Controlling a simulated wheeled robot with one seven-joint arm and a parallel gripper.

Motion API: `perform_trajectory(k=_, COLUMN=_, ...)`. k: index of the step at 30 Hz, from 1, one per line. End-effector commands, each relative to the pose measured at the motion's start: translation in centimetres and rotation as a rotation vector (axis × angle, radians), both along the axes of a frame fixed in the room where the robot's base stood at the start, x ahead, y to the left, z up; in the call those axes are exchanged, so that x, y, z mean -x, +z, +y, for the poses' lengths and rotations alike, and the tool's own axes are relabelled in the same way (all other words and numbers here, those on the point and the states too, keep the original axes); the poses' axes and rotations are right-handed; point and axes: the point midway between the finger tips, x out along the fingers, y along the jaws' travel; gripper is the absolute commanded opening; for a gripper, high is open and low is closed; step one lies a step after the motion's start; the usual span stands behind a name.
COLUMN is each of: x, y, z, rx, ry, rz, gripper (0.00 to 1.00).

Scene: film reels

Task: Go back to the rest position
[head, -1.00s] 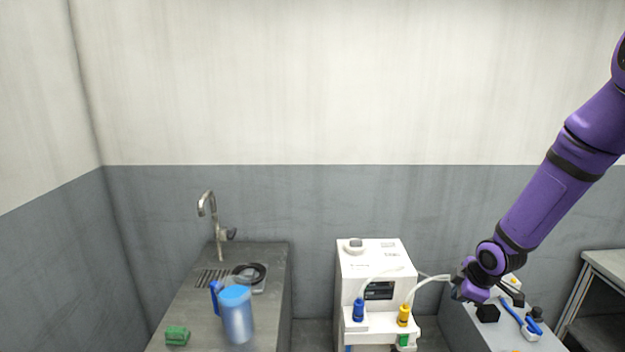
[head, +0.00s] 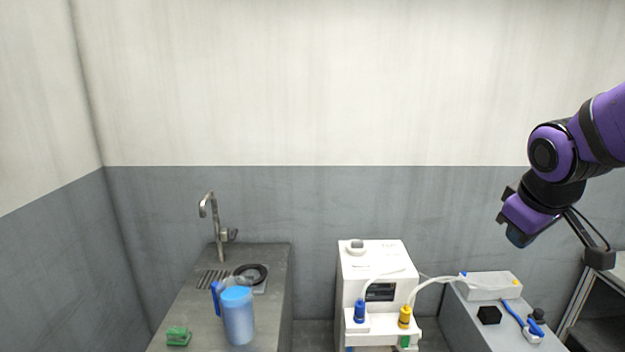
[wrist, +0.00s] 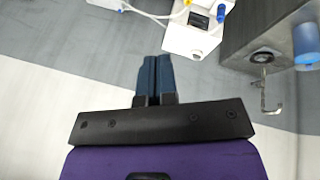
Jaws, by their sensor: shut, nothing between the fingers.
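My gripper (wrist: 153,78) shows in the wrist view with its two dark blue fingers together and nothing between them. In the head view my gripper (head: 517,238) is at the right, raised in front of the grey wall above the right-hand counter. It touches nothing there. My purple arm reaches in from the right edge, bent at a dark joint.
A white machine (head: 375,268) with blue and yellow fittings stands at centre. A white box (head: 490,287), a black block (head: 489,315) and blue tools are on the right counter (head: 470,325). A blue pitcher (head: 238,318) and green sponge (head: 177,337) are by the sink at left.

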Motion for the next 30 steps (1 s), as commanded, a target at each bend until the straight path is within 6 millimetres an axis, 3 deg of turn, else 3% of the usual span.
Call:
perform_trajectory(k=6, x=5.6, y=3.5, z=1.5, rx=-0.109, ry=-0.142, rz=-0.046, gripper=0.00)
perform_trajectory(k=15, x=12.4, y=5.8, z=3.1, rx=-0.274, ry=-0.278, rz=-0.070, gripper=0.00)
perform_trajectory(k=21, x=14.1, y=6.1, z=3.5, rx=-0.322, ry=-0.311, rz=-0.069, gripper=0.00)
perform_trajectory(k=30, x=14.2, y=6.1, z=3.5, rx=-0.325, ry=-0.313, rz=-0.068, gripper=0.00)
